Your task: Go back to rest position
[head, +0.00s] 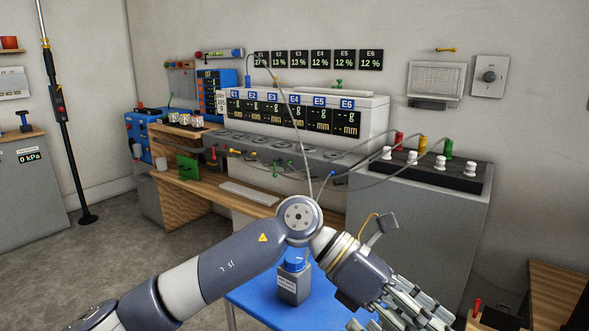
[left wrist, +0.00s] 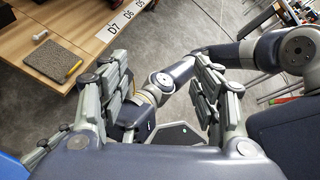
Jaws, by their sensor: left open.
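My left arm comes in from the left across the lower part of the head view. My left gripper (head: 408,306) is at the lower right of that view, above and to the right of a blue table (head: 250,303). In the left wrist view the two finger sets of the left gripper (left wrist: 155,95) stand wide apart with nothing between them. A grey bottle with a blue cap (head: 294,284) stands on the blue table, partly behind my arm and apart from the gripper.
A bench with a bank of E1 to E6 displays (head: 303,110) stands behind. A grey cabinet with white knobs (head: 420,215) is close behind my gripper. Wooden furniture (head: 556,290) is at the right. Grey floor (head: 120,255) is open at the left.

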